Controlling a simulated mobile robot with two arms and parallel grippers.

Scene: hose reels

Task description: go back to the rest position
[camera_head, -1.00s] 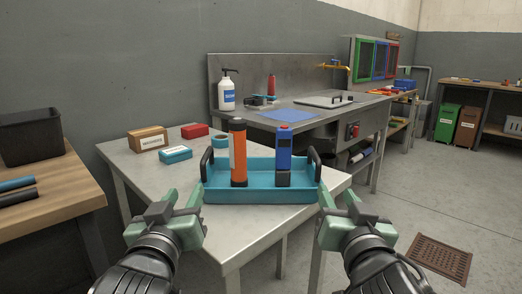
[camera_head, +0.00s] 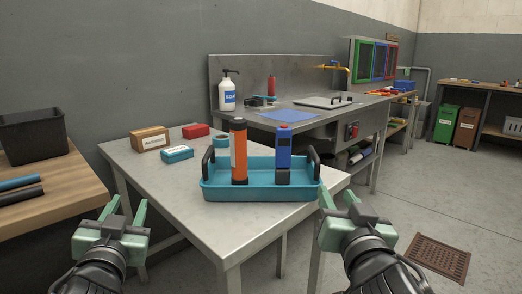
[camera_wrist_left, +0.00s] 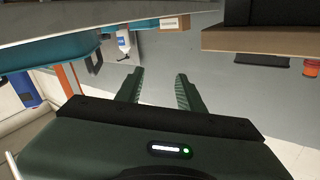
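My left gripper (camera_head: 126,211) is at the lower left of the head view, off the near left edge of the metal table (camera_head: 180,188). In the left wrist view its two fingers (camera_wrist_left: 158,92) stand apart with nothing between them. My right gripper (camera_head: 338,199) is at the lower right, just off the near right corner of the table, with its fingers apart and empty. The blue tray (camera_head: 240,196) with black handles sits on the table, clear of both grippers. An orange cylinder (camera_head: 239,160) and a blue device (camera_head: 284,158) stand upright in it.
Small boxes, brown (camera_head: 150,138), teal (camera_head: 177,154) and red (camera_head: 195,131), lie at the table's back left. A wooden bench (camera_head: 75,197) with a black bin (camera_head: 32,135) stands at the left. A sink counter (camera_head: 270,117) is behind. Open floor lies right, with a drain grate (camera_head: 438,257).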

